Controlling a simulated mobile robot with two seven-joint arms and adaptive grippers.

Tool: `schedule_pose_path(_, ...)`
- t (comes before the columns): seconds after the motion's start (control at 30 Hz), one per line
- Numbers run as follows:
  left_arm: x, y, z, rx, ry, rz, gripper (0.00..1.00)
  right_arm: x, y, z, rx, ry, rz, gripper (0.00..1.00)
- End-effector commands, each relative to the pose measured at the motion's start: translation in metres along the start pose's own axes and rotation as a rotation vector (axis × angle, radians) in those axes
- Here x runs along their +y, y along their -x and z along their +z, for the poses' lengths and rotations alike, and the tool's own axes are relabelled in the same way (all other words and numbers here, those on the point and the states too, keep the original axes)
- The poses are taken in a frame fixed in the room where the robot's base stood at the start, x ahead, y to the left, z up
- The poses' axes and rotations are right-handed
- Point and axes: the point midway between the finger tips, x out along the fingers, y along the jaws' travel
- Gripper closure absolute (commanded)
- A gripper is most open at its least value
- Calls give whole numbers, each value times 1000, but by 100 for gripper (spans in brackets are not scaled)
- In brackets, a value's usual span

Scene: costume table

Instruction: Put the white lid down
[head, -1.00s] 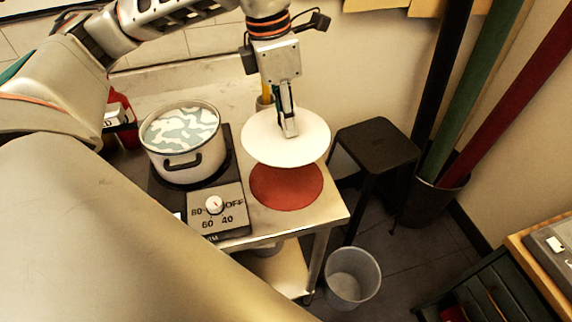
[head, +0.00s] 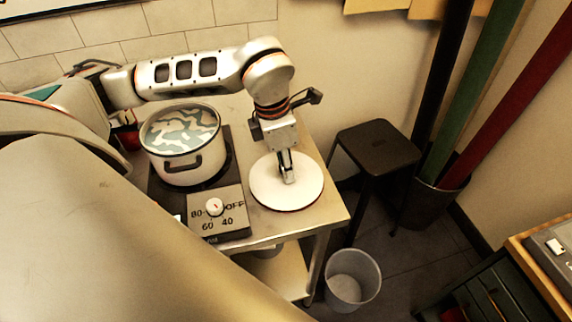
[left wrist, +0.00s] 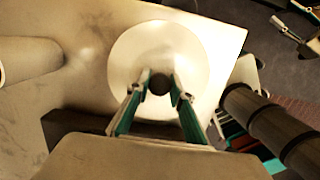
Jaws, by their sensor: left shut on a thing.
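The white lid (head: 302,196) is a round disc that lies level over the red round mat (head: 290,210), on the metal table to the right of the hot plate. Only a thin red edge of the mat shows at the lid's front. My left gripper (head: 288,180) points down at the lid's middle. In the left wrist view its fingers (left wrist: 160,88) are shut on the dark knob (left wrist: 160,84) of the white lid. Whether the lid rests fully on the mat is hard to tell. My right gripper is not in view.
The hot plate's control box (head: 217,213) is just left of the mat. A dark stool (head: 378,146) and a clear bin (head: 352,279) stand off the table's right side.

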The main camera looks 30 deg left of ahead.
Motion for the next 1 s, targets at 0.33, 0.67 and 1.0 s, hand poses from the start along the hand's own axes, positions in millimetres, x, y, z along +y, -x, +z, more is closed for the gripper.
schedule_pose_path(0.33,0,-2,0,0,0,0,62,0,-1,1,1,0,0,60)
schedule_pose_path(0.67,0,-2,0,0,0,0,62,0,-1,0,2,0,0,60)
schedule_pose_path(1.0,1,41,2,-5,-2,4,62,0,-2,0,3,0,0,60)
